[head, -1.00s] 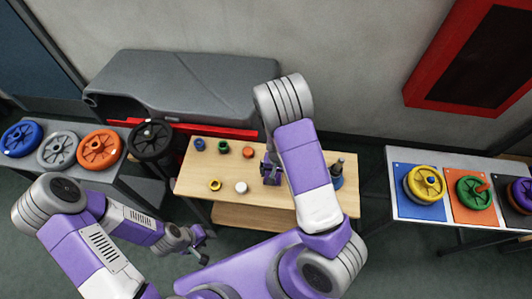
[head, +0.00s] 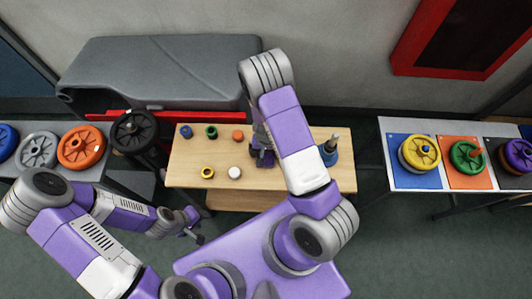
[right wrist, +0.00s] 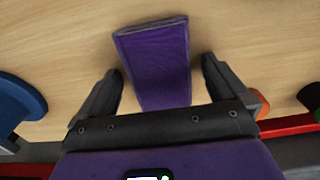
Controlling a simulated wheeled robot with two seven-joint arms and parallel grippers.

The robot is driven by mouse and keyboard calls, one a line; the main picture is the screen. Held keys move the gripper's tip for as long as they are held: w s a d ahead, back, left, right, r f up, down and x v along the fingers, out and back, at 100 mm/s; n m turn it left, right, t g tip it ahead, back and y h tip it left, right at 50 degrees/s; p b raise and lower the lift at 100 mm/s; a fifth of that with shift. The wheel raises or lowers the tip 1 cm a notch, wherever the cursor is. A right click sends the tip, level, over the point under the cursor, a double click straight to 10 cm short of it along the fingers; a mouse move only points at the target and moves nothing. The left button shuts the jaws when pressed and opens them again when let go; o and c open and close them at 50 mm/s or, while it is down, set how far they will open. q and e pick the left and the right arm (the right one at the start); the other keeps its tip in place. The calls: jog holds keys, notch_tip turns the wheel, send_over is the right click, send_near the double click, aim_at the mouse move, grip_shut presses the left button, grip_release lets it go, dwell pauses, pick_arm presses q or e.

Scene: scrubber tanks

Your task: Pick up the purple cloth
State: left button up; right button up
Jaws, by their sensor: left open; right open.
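The purple cloth (right wrist: 155,55) is a folded flat piece on the light wooden table (head: 300,180). It shows in the right wrist view between the two black fingers of my right gripper (right wrist: 162,72), which is open. The fingers are apart from the cloth on both sides. In the head view my right gripper (head: 262,158) hangs over the middle of the table, and the cloth cannot be told apart from it there. My left gripper (head: 196,228) is open and empty, in front of the table's left side, away from the cloth.
Several small coloured rings and caps, such as a yellow ring (head: 207,173) and a white cap (head: 235,173), lie on the table's left. A blue holder (head: 329,155) stands on its right. Side tables carry coloured wheels, such as an orange one (head: 81,148) and a yellow one (head: 420,152).

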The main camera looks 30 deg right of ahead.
jog(key=shift+c, duration=0.2)
jog(key=c, duration=1)
notch_tip(320, 180, up, 10)
jog(key=p, duration=0.3)
jog(key=shift+c, duration=0.8)
